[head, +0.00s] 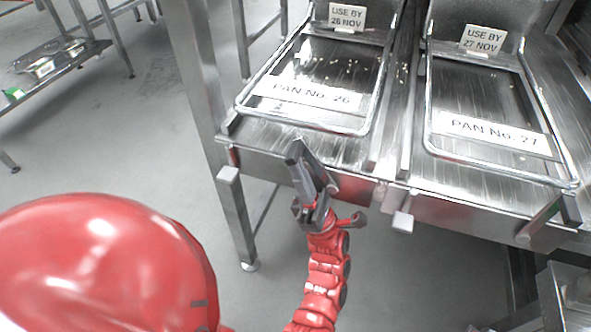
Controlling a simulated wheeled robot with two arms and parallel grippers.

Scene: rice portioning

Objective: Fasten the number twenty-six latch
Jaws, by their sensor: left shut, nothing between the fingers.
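Pan number 26 (345,130) sits in the left bay of the steel counter, with a white "PAN No. 26" label across it. A grey bar (318,166) at the front edge below this pan looks like its latch, tilted up and to the left from a round end. My left gripper (297,160) is shut and empty, right against or just in front of this bar. I cannot tell whether they touch, and the gripper hides part of the bar. My right gripper is not in view.
Pan number 27 (490,160) sits in the right bay, with a similar bar (541,221) at its front right. Pale blocks (403,222) stick out from the front edge. A side table (60,62) stands far left. The floor below is clear.

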